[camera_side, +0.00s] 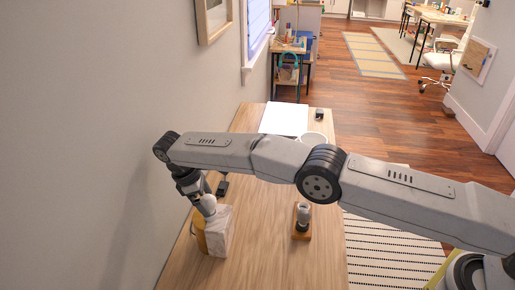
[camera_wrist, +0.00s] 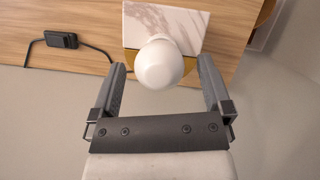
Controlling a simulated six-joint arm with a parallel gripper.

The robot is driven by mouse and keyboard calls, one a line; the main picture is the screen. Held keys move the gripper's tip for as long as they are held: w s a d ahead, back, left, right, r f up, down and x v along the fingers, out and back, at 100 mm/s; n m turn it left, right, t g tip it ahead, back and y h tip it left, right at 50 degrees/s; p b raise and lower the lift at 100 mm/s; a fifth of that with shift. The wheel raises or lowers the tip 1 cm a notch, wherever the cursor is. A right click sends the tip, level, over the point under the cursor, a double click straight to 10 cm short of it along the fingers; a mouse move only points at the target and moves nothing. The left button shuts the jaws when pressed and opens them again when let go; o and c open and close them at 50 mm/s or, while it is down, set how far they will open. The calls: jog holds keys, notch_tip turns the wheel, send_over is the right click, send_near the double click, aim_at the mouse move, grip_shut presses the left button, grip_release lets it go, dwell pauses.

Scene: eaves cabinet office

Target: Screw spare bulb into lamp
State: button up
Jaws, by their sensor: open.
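A lamp with a white marble block (camera_side: 219,232) and a gold-coloured part (camera_side: 199,231) stands at the table's left edge. Its marble also shows in the wrist view (camera_wrist: 150,18). A round white bulb (camera_wrist: 160,64) is at the lamp; its lower end is hidden, so I cannot tell how it is seated. My gripper (camera_wrist: 162,70) is open around the bulb, with a gap on each side. In the side view my gripper (camera_side: 206,199) reaches down over the lamp. A greyish bulb-like piece (camera_side: 303,212) stands upright on a small wooden base (camera_side: 301,233) to the right.
A black cord switch (camera_wrist: 61,40) lies beside the lamp, its cord running towards it. A white sheet (camera_side: 284,118), a white round item (camera_side: 314,138) and a small black object (camera_side: 319,114) are farther back. The wall is close on the left. The front tabletop is clear.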

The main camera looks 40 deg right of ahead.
jog(key=shift+r+n, duration=0.1)
jog(key=shift+n, duration=0.2)
jog(key=n+t, duration=0.1)
jog(key=n, duration=0.1)
jog(key=n+t, duration=0.1)
jog(key=n, duration=0.2)
jog(key=shift+s+n+h, duration=0.2)
jog(key=shift+n+h, duration=0.1)
jog(key=n+t, duration=0.1)
jog(key=n, duration=0.4)
jog(key=shift+s+t, duration=0.15)
jog(key=shift+t, duration=0.25)
jog(key=n+t+y, duration=0.1)
jog(key=n, duration=0.3)
jog(key=shift+s+d+n, duration=0.1)
jog(key=shift+n, duration=0.3)
jog(key=shift+n+y, duration=0.4)
jog(key=shift+n, duration=0.3)
jog(key=shift+d+n+t+y, duration=0.1)
jog(key=shift+n+t+y, duration=0.35)
jog(key=shift+n, duration=1.2)
jog(key=shift+d+n+t+y, duration=0.15)
jog(key=shift+n+y, duration=0.5)
jog(key=shift+n, duration=1)
